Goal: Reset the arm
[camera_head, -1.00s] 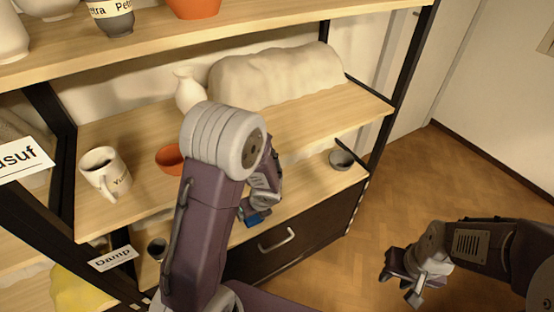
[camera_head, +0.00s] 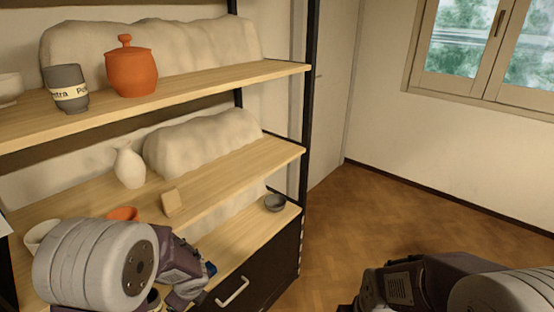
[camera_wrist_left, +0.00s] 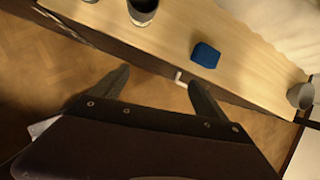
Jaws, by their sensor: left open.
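My left gripper (camera_head: 192,290) is low at the front of the shelf, partly hidden behind my own arm in the head view. In the left wrist view its two fingers (camera_wrist_left: 153,92) are spread with nothing between them. A blue block (camera_wrist_left: 205,55) lies on the pale wooden board beyond the fingers, apart from them. My right arm is at the bottom right of the head view; its gripper (camera_head: 352,306) is mostly cut off by the lower edge, so its jaws cannot be made out.
The shelf unit holds a lidded orange jar (camera_head: 131,70), a grey cup (camera_head: 68,90), a white vase (camera_head: 129,167), an orange bowl (camera_head: 122,214), a small tan block (camera_head: 172,203) and a grey bowl (camera_head: 275,202). A drawer handle (camera_head: 233,291) protrudes below. The floor (camera_head: 350,220) to the right is clear.

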